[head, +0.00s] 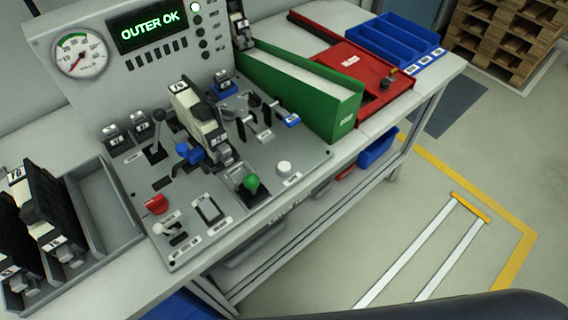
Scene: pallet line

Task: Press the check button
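The grey control panel (228,222) lies on the bench. Near its front edge are a white round button (284,167), a green ball-topped knob (251,183) and a red control (156,204). Their labels are too small to read, so I cannot tell which is the check button. The display (147,27) on the upright panel reads "OUTER OK" in green. A cream and black part (197,114) sits in the fixture with blue clamps, behind the front controls. Neither of my grippers is in view.
A dial gauge (80,55) is left of the display. A grey tray (103,207) holds black parts at left. A green bin (300,88), red tray (372,77) and blue tray (395,42) stand at right. Levers rise from the panel. Floor right of the bench is open.

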